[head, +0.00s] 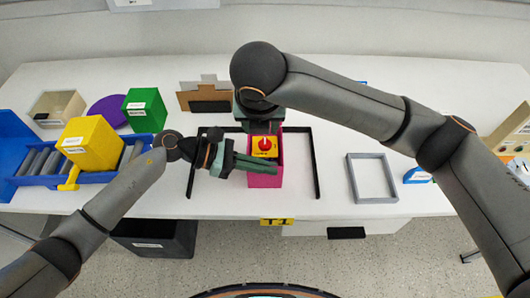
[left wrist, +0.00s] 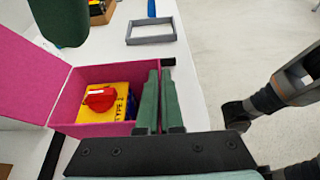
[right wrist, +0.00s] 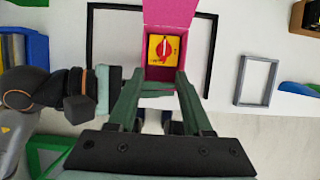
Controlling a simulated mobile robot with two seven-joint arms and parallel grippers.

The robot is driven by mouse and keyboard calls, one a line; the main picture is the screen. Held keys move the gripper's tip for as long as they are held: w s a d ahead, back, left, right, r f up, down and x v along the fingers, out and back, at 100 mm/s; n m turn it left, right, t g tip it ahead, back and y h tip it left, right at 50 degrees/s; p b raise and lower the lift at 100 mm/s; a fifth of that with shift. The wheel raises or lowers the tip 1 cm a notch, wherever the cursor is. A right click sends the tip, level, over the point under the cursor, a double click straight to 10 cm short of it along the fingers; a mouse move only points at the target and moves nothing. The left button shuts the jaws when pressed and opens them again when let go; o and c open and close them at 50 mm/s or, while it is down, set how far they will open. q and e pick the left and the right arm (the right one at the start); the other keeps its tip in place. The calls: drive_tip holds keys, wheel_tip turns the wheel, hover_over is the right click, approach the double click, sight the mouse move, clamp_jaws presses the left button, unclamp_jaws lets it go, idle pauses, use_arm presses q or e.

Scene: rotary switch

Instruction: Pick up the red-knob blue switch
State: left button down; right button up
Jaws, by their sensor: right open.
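The switch has a red knob on a yellow top (head: 264,146); its blue side (left wrist: 130,104) shows in the left wrist view. It sits inside an open pink box (head: 265,180), and also shows in the right wrist view (right wrist: 163,47). My left gripper (head: 272,164) lies across the box's near side. Its green fingers (left wrist: 160,66) are close together, one on each side of the box wall, and appear shut on it. My right gripper (right wrist: 161,76) is open and empty above the box, with the switch beyond its fingertips. Its fingers are mostly hidden in the head view.
A black frame (head: 317,165) surrounds the box area. A grey frame (head: 372,178) lies to the right. The table is clear between the two frames.

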approach(265, 141)
wheel_tip(265, 141, down, 3)
drive_tip(key=x, duration=0.2)
drive_tip(key=w+x, duration=0.1)
drive_tip(key=x, duration=0.2)
drive_tip(key=shift+w, duration=0.15)
clamp_jaws()
idle(1.4)
